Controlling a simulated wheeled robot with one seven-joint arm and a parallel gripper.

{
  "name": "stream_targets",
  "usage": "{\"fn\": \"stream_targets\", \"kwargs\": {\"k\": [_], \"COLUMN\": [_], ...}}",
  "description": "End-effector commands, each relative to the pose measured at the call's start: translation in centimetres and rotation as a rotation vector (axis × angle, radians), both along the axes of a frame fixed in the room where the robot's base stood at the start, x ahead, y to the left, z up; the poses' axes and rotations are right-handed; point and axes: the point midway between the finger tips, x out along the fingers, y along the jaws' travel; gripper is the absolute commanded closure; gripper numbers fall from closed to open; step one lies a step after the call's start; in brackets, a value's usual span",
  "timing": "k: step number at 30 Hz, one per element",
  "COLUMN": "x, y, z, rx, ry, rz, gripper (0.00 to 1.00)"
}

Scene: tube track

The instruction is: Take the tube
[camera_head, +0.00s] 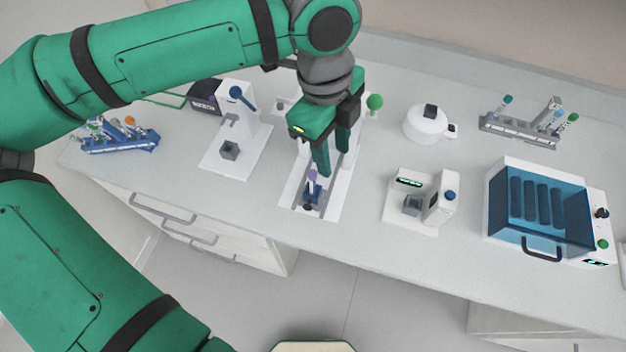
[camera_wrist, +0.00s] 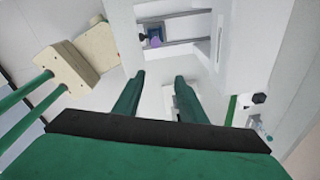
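A tube with a purple cap (camera_head: 312,175) stands in a small blue holder (camera_head: 312,192) at the near end of a white track (camera_head: 332,200). My gripper (camera_head: 333,160) is above the track, a little behind and to the right of the tube in the head view. Its two green fingers are apart with nothing between them. In the wrist view the purple cap (camera_wrist: 155,42) shows beyond the fingertips (camera_wrist: 160,78), not between them. Most of the tube's body is hidden under its cap there.
A white device with a grey cup (camera_head: 229,150) stands left of the track, another (camera_head: 412,204) right. A blue rack (camera_head: 118,143) with tubes is far left, a grey rack (camera_head: 520,130) back right. A round white machine (camera_head: 425,123) and a blue-windowed box (camera_head: 540,208) stand right.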

Motion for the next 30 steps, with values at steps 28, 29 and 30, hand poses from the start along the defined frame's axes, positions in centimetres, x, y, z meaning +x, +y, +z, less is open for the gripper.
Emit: {"fn": "stream_targets", "kwargs": {"k": [28,29,30], "x": [0.5,0.5,0.4], "y": [3.5,3.5,3.5], "z": [-7.8,-8.2,-8.8], "rx": [0.117,0.116,0.117], "ry": [-0.020,-0.019,-0.021], "rz": [0.090,0.090,0.089], "gripper": [0.62,0.62,0.62]}}
